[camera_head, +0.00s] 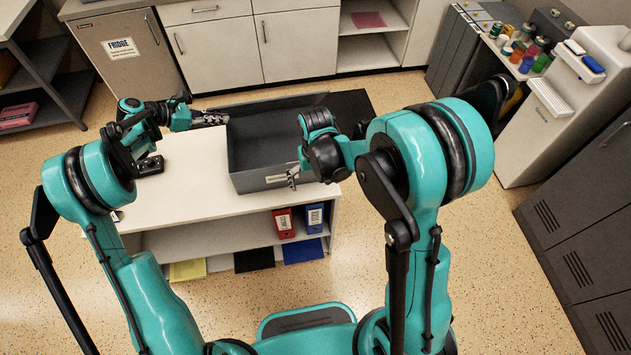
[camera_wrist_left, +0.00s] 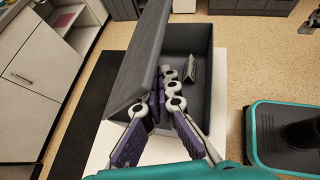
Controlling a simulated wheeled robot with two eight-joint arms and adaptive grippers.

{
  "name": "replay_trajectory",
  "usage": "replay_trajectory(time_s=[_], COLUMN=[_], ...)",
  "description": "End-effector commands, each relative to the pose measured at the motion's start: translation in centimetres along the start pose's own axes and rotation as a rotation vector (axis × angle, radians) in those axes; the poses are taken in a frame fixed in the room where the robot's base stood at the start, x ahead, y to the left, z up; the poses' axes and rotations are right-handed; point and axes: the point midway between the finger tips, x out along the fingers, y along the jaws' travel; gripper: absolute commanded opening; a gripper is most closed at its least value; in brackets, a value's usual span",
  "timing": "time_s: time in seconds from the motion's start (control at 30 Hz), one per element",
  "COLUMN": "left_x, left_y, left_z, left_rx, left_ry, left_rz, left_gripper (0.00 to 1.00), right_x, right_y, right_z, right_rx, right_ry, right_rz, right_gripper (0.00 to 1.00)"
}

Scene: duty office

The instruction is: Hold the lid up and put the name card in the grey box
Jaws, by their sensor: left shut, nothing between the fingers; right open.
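The grey box (camera_head: 240,180) stands on the white counter, a pale label on its front. Its lid (camera_head: 280,104) is raised along the back side; in the left wrist view the lid (camera_wrist_left: 142,50) slants up at the left. My left gripper (camera_head: 222,118) is shut and empty at the box's left end. In the left wrist view its fingers (camera_wrist_left: 164,74) reach under the lid, close to its edge. A small folded plate, seemingly the name card (camera_wrist_left: 190,67), is inside the box; the head view hides it. My right gripper (camera_head: 293,177) is open and empty by the box's front right corner.
A small black object (camera_head: 150,166) lies near my left arm. Red (camera_head: 284,223) and blue (camera_head: 314,218) binders stand on the shelf below. A dark mat (camera_head: 357,104) lies behind the box.

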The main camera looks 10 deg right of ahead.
Motion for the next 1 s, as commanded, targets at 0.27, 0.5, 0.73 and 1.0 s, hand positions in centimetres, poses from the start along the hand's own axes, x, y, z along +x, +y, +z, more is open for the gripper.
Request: replay_trajectory(time_s=[0.27,0.5,0.73,1.0], left_x=[0.1,0.1,0.4,0.6], left_y=[-0.8,-0.9,-2.3,-3.5], left_z=[-0.6,-0.7,-2.1,-3.2], left_rx=[0.000,0.000,0.000,-0.001], left_ry=[0.000,0.000,0.000,0.000], left_rz=[0.000,0.000,0.001,0.001], left_gripper=[0.00,0.00,0.00,0.00], right_x=[0.0,0.0,0.0,0.0], right_y=[0.0,0.0,0.0,0.0], right_z=[0.0,0.0,0.0,0.0], right_rx=[0.000,0.000,0.000,0.000], right_ry=[0.000,0.000,0.000,0.000], right_rz=[0.000,0.000,0.000,0.000], right_gripper=[1.00,1.00,1.00,1.00])
